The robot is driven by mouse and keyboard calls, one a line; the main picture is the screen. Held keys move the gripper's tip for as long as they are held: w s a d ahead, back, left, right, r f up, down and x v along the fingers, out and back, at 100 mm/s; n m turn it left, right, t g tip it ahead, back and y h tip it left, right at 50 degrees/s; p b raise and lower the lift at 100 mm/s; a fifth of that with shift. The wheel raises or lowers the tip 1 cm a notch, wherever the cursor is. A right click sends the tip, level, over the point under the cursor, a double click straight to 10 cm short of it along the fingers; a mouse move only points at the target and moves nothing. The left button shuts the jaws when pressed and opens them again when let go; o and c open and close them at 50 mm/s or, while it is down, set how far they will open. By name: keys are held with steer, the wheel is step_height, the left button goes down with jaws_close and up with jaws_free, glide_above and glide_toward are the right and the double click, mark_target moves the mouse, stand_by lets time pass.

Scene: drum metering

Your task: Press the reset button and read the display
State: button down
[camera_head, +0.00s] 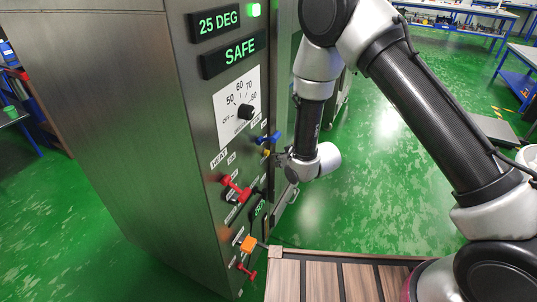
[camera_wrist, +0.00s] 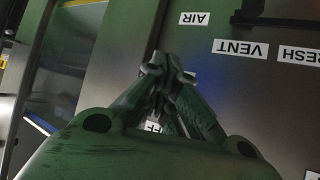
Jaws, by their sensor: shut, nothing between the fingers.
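The steel cabinet's upper display (camera_head: 218,22) reads "25 DEG" in green. A second display (camera_head: 230,53) below it reads "SAFE". A smaller display (camera_head: 258,209) low on the panel shows green characters too small to read surely. I cannot identify a reset button in either view. My gripper (camera_head: 281,159) is shut and empty, close to the panel below the blue handle; I cannot tell whether it touches. In the wrist view, its closed fingertips (camera_wrist: 166,66) point at the panel beneath upside-down labels "AIR" and "VENT" and a partly cut-off "RESH".
A black dial (camera_head: 245,112) sits on a white scale. A blue handle (camera_head: 270,138), red handles (camera_head: 236,188), an orange knob (camera_head: 248,244) and a lower red handle (camera_head: 246,271) stick out from the panel. A green lamp (camera_head: 255,10) is lit.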

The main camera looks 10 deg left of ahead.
steer(key=shift+s+d, duration=0.3)
steer(key=shift+d, duration=0.5)
steer(key=shift+s+d, duration=0.25)
steer(key=shift+d, duration=0.5)
steer(key=shift+s+d, duration=0.3)
steer(key=shift+d, duration=0.5)
steer(key=shift+f, duration=0.1)
